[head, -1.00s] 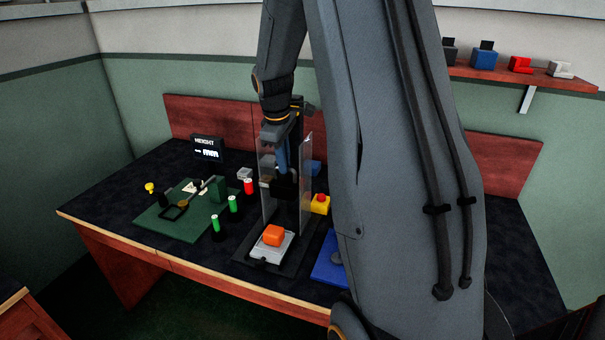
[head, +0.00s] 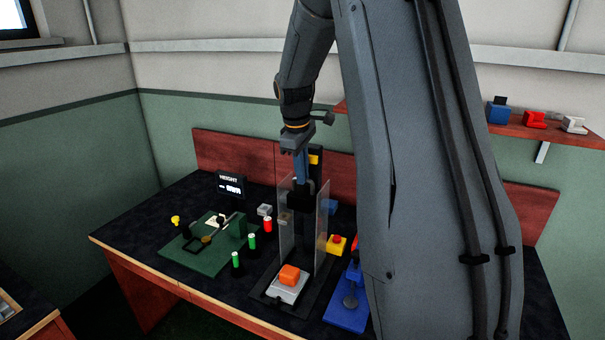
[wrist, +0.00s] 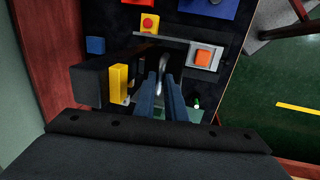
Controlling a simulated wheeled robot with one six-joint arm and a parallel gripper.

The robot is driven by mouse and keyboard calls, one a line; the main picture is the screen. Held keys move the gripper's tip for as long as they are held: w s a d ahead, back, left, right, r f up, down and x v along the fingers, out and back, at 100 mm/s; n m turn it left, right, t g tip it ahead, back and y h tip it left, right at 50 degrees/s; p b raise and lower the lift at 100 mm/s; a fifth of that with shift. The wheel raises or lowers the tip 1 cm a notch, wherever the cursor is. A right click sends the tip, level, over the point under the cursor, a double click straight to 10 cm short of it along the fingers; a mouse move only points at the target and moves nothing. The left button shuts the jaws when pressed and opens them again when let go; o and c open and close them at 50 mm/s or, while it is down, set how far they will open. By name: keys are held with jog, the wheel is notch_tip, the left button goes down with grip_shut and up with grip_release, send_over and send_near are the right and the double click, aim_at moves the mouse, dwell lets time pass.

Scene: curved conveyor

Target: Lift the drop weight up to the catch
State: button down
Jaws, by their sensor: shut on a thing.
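My gripper (head: 301,182) is above the drop tower, its blue fingers pointing down and shut on the drop weight (head: 296,194). The weight is a dark block held between the tower's clear side panels (head: 322,225), well above the orange block (head: 289,274) on its grey base. A yellow piece, likely the catch (head: 314,160), sits near the top of the dark column, above the weight. In the wrist view, the fingers (wrist: 166,95) close around a silver handle (wrist: 163,64), and the yellow piece (wrist: 118,83) is to their left. The weight's body is mostly hidden there.
A height display (head: 231,187), a green board (head: 205,248) and several small green- and red-topped posts stand left of the tower. A yellow box with a red button (head: 337,243) and a blue stand (head: 348,312) are on the right. My arm covers the table's right part.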

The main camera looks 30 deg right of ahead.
aim_at(300, 195)
jog(key=shift+w+r, duration=0.15)
jog(key=shift+r, duration=0.2)
jog(key=c, duration=2)
grip_release()
jog(key=shift+o, duration=0.9)
jog(key=shift+f, duration=0.1)
notch_tip(300, 195, up, 8)
jog(key=s+a+b, duration=0.1)
jog(key=b, duration=0.1)
jog(key=shift+a+f, duration=0.15)
jog(key=shift+s, duration=0.1)
jog(key=s+a+f+m+y+b, duration=0.1)
jog(key=s+a+f+m+b, duration=0.2)
jog(key=s+a+f, duration=1.5)
jog(key=s+f+m, duration=0.1)
jog(key=s+m, duration=0.3)
jog(key=shift+a+f+y, duration=0.35)
jog(key=shift+y, duration=0.05)
